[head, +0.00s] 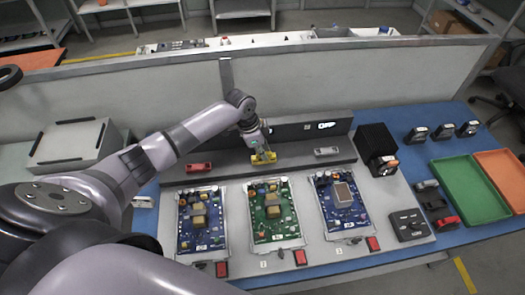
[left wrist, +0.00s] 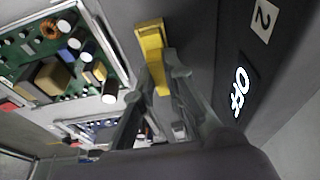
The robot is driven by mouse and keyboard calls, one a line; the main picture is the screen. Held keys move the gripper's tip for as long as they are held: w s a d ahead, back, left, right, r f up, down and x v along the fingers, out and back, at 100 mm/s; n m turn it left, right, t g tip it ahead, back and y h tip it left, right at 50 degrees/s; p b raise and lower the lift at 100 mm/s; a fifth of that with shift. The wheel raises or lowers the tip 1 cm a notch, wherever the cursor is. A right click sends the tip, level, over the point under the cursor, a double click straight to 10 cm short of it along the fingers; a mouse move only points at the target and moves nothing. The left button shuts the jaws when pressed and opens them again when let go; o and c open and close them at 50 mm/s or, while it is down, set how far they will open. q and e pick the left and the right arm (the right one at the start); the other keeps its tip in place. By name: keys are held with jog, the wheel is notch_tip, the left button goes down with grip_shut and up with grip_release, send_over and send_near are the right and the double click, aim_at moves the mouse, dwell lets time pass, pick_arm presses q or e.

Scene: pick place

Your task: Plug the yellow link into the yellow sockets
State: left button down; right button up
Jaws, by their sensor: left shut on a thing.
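My left gripper (head: 262,148) is shut on the yellow link (head: 264,158), at the grey ledge behind the middle green circuit board (head: 262,228). In the left wrist view the yellow link (left wrist: 150,42) sticks out past the fingertips of my left gripper (left wrist: 163,78). I cannot tell whether the link touches the ledge. The yellow sockets cannot be made out; they are too small or hidden. My right gripper is not in view.
A red link (head: 199,167) and a grey link (head: 326,151) lie on the ledge to either side. Blue boards (head: 184,240) and (head: 330,222) flank the green one. A black box (head: 375,143), a green tray (head: 470,190) and an orange tray (head: 505,170) are at right.

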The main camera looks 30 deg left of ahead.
pick_arm(q)
jog(key=c, duration=1.6)
grip_release()
jog(key=shift+o, duration=0.4)
jog(key=o, duration=0.6)
jog(key=shift+r, duration=0.1)
jog(key=shift+r+p, duration=3.45)
jog(key=shift+p, duration=0.1)
jog(key=shift+s+d+f, duration=0.1)
jog(key=shift+f, duration=0.05)
